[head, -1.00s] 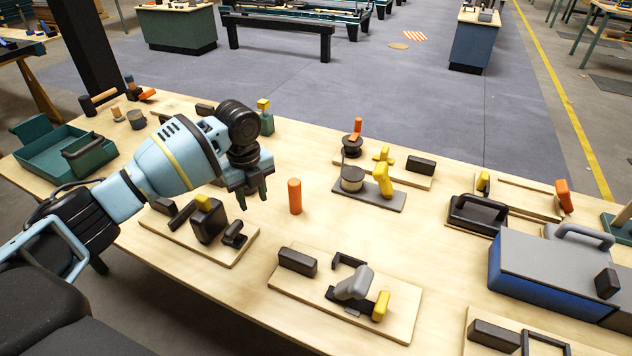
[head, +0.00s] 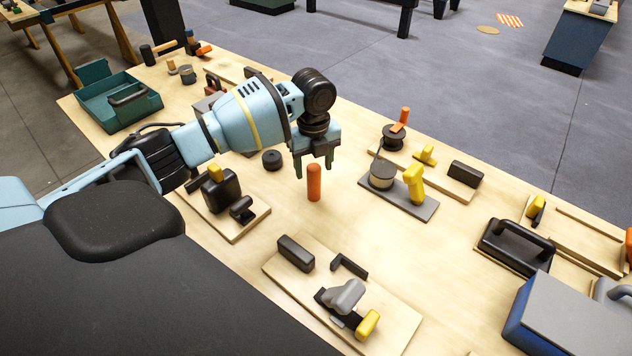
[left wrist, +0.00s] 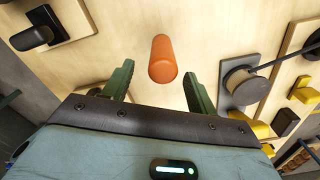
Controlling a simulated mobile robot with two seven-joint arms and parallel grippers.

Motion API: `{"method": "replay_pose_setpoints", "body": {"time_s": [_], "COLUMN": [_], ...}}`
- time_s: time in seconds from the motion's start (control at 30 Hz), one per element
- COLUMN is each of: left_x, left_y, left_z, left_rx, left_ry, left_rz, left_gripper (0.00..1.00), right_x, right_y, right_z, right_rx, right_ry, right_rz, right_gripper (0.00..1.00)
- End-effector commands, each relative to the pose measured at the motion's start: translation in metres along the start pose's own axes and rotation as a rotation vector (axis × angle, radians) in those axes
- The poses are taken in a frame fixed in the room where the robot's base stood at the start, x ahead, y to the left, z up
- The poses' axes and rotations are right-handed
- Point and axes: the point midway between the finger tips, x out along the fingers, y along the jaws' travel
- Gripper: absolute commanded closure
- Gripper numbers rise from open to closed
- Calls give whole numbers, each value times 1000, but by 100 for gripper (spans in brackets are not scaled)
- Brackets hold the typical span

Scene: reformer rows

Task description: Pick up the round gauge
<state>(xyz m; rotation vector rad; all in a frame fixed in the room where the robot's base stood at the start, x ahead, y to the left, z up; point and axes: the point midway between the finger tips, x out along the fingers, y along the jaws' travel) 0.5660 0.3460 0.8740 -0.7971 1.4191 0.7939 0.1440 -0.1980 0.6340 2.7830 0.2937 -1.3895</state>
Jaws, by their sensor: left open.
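An orange cylinder (head: 314,184), which fits the round gauge, stands upright on the pale wooden bench top. My left gripper (head: 314,169) is open and empty, with its green fingers pointing down close to the cylinder's top. In the left wrist view the cylinder (left wrist: 162,60) shows just ahead of the gap between the two open fingers (left wrist: 157,76). The fingers do not visibly touch it. My right gripper is not in view.
A low black disc (head: 272,160) lies left of the cylinder. A grey plate (head: 412,204) with a drum and yellow handle is to the right. Wooden fixture boards stand at front (head: 398,318) and left (head: 240,228). A green tray (head: 150,103) is at far left.

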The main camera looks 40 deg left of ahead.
Motion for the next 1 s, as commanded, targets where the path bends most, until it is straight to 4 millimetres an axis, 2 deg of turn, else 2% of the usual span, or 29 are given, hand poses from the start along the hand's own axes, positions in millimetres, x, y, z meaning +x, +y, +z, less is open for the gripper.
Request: {"method": "replay_pose_setpoints", "body": {"time_s": [0.1, 0.3, 0.63, 0.93, 1.0], "left_x": [12, 18, 60, 64, 64], "left_y": [0, 0, -1, -2, -2], "left_z": [0, 1, 5, 5, 5], "left_rx": [0, 0, 0, 1, 1], "left_ry": [1, 1, 0, -1, -1], "left_rz": [1, 2, 2, 0, 0], "left_gripper": [42, 42, 42, 42, 49], "right_x": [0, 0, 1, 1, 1], "right_y": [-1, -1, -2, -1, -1], "right_z": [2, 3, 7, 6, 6], "right_rx": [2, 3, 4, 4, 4], "right_ry": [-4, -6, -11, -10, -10], "right_rz": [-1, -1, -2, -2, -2], "right_gripper": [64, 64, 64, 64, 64]}}
